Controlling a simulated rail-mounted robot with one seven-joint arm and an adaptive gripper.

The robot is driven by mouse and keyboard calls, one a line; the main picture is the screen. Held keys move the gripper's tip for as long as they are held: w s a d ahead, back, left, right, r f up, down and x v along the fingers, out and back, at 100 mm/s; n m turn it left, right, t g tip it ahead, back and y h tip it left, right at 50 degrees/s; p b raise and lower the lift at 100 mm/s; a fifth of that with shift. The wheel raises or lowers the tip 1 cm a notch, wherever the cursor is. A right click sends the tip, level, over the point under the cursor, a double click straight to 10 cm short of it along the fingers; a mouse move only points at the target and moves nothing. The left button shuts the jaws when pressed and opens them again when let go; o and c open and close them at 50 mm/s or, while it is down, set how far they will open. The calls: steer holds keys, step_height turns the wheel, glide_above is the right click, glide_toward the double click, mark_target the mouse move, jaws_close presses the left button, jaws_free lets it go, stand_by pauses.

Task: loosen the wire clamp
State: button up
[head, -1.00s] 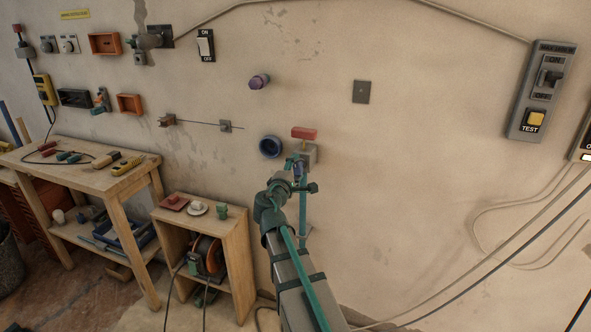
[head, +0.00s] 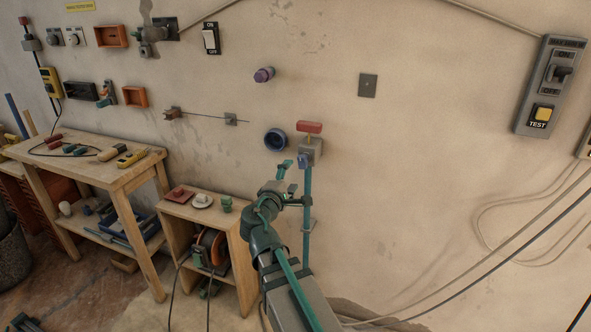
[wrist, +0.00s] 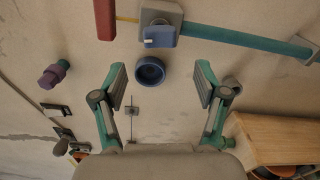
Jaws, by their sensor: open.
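A thin wire (head: 200,117) runs along the wall between a small brown block fitting (head: 172,113) and a small grey plate fitting (head: 230,119). I cannot tell which fitting is the wire clamp. In the wrist view, the grey plate (wrist: 132,110) and part of the wire show between my fingers, below the blue ring. The brown fitting is not clear there. My gripper (head: 290,182) is open and empty, to the right of and below the wire in the head view. Its fingers stand wide apart in the wrist view (wrist: 160,80).
A blue ring (head: 275,139) and a grey box with red handle (head: 310,148) and teal pipe are on the wall near my gripper. A purple knob (head: 264,75) is above. A small shelf (head: 238,235) and a workbench (head: 140,175) stand at left.

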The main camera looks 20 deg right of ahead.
steer(key=shift+v, duration=1.4)
steer(key=s+a+f+m+g+y, duration=0.1)
steer(key=s+f+m+g+y, duration=0.25)
steer(key=f, duration=0.85)
steer(key=s+a+f+m+g+y, duration=0.1)
steer(key=s+f+m+g+y, duration=0.2)
steer(key=f, duration=1)
steer(key=s+a+f+m+g+y, duration=0.1)
steer(key=s+a+f+g, duration=0.15)
steer(key=s+f, duration=0.55)
steer(key=s+a+f+m+g+y, duration=0.1)
steer(key=s+a+f+g, duration=0.15)
steer(key=f, duration=0.85)
steer(key=s+a+f+m+g+y, duration=0.1)
steer(key=s+a+f+g, duration=0.15)
steer(key=s+f, duration=0.55)
steer(key=s+a+f+m+g+y, duration=0.1)
steer(key=s+f+g+y, duration=0.15)
steer(key=s, duration=0.95)
steer(key=s+a+f+m+g+y, duration=0.1)
steer(key=s+a+f+g, duration=0.15)
steer(key=s+f, duration=0.5)
step_height(320, 180, up, 13)
steer(key=s+p, duration=0.1)
steer(key=p, duration=1.1)
steer(key=shift+s+g, duration=0.15)
steer(key=shift+g, duration=0.15)
steer(key=shift+f, duration=0.2)
